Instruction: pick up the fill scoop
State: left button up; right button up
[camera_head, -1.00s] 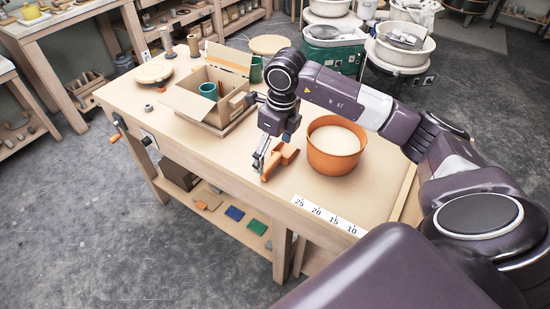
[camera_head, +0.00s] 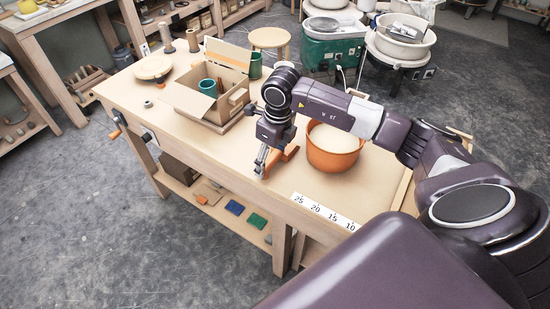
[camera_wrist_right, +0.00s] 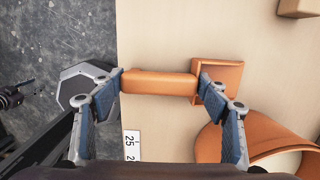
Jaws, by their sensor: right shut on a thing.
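The orange fill scoop (camera_head: 287,153) lies on or just above the wooden workbench, left of a terracotta-coloured tub; any gap below it cannot be made out. In the head view my right gripper (camera_head: 263,160) hides part of it. In the right wrist view the scoop's handle (camera_wrist_right: 158,85) lies between the fingertips of my right gripper (camera_wrist_right: 161,84), one at each end. The square scoop bowl (camera_wrist_right: 220,75) extends past the right fingertip. The right gripper is shut on the handle. My left gripper is not in view.
The terracotta-coloured tub (camera_head: 333,158) with pale contents stands close right of the scoop. An open cardboard box (camera_head: 201,103) holding a green cup is behind to the left. A numbered strip (camera_head: 325,212) lies by the bench's front edge. The bench (camera_head: 235,150) is clear towards its front left.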

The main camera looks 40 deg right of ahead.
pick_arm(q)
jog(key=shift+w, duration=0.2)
pick_arm(e)
jog(key=shift+w+r, duration=0.1)
jog(key=shift+r, duration=0.45)
pick_arm(q)
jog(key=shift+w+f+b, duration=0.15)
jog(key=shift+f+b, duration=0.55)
jog(key=shift+b, duration=0.05)
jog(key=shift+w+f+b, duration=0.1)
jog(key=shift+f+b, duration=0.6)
pick_arm(e)
notch_tip(320, 180, up, 19)
jog(key=o, duration=0.5)
jog(key=shift+c, duration=0.2)
jog(key=c, duration=0.5)
